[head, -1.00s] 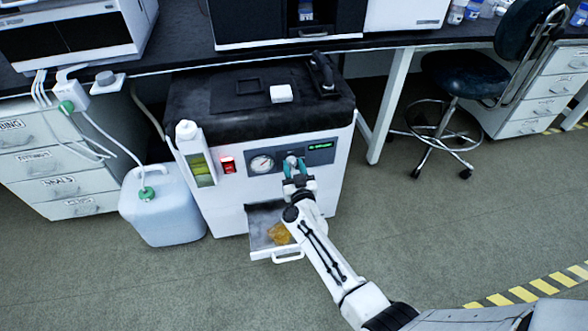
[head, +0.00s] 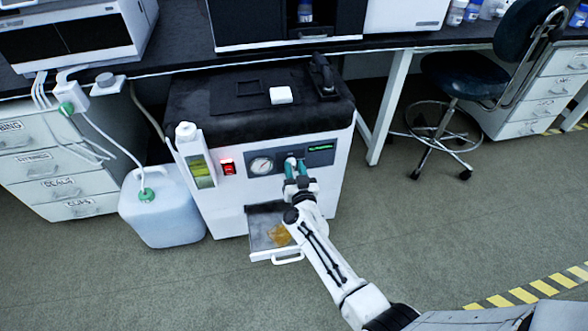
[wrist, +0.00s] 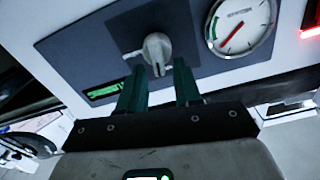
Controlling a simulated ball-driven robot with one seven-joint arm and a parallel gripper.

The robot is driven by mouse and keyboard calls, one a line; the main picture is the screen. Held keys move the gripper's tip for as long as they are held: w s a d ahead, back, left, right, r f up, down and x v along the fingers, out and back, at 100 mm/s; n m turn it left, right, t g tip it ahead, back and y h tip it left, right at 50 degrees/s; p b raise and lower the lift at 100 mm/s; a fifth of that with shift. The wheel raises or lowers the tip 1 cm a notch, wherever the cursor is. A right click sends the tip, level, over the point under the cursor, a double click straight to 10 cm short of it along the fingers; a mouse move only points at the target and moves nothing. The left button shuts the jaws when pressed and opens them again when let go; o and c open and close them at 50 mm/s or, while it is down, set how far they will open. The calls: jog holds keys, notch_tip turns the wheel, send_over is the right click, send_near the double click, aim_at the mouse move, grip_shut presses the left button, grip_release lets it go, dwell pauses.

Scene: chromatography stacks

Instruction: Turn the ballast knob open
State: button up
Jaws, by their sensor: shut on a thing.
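The ballast knob (wrist: 157,48) is a small pale grey knob on the dark panel of the white pump unit (head: 225,215). In the wrist view it stands upright just beyond and between my two green fingertips. My gripper (wrist: 158,72) is shut on the knob, reaching it from the front. In the head view my gripper (head: 296,164) covers most of the knob, so its exact turn is hard to see there. The fingertip contact itself is not clear in the wrist view.
A round gauge (head: 262,166) and a lit red switch (head: 229,167) sit left of the knob, and a green display (head: 320,148) right of it. An open tray (head: 262,238) with something amber is below. A whitish canister (head: 162,212) stands left.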

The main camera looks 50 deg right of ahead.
jog(key=m, duration=0.4)
jog(key=shift+s+d+f, duration=0.2)
jog(key=shift+s+d, duration=0.05)
jog(key=m, duration=0.2)
jog(key=m+b, duration=0.1)
jog(key=m, duration=0.1)
jog(key=shift+s+d+f, duration=0.1)
jog(key=shift+d+f, duration=0.1)
jog(key=m, duration=0.2)
jog(key=m+b, duration=0.1)
jog(key=m, duration=0.1)
jog(key=shift+s+d+f+m, duration=0.15)
jog(key=shift+f+m, duration=0.15)
jog(key=shift+f, duration=0.05)
jog(key=shift+f+m+b, duration=0.25)
jog(key=shift+m+b, duration=0.3)
jog(key=shift+m, duration=1.25)
grip_shut()
jog(key=o, duration=0.7)
grip_release()
jog(key=shift+c, duration=0.2)
